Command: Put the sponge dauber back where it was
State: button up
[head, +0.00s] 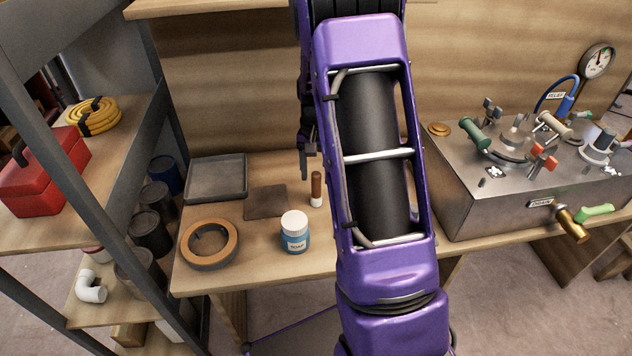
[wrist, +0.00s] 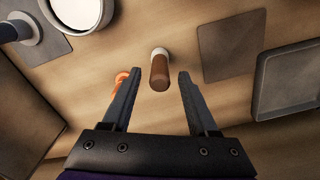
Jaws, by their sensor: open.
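The sponge dauber (head: 316,189) has a brown handle and a white lower end. It stands upright on the wooden bench, to the right of a flat brown square mat (head: 266,202). In the wrist view the dauber (wrist: 159,72) shows just beyond and between my fingertips. My gripper (wrist: 160,76) is open, with nothing visibly held. In the head view part of my gripper (head: 304,160) shows behind the dauber, and my arm hides the rest. The mat (wrist: 231,45) also lies right of the dauber in the wrist view.
A white-lidded blue jar (head: 295,232), a cork-coloured ring (head: 210,262) and a grey tray (head: 216,196) are on the bench. In the wrist view a white-filled pot (wrist: 83,12) is at upper left, and an orange object (wrist: 121,77) is partly behind the left finger.

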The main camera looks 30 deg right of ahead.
notch_tip(320, 180, up, 8)
jog(key=shift+f+p, duration=0.2)
jog(key=shift+p, duration=0.25)
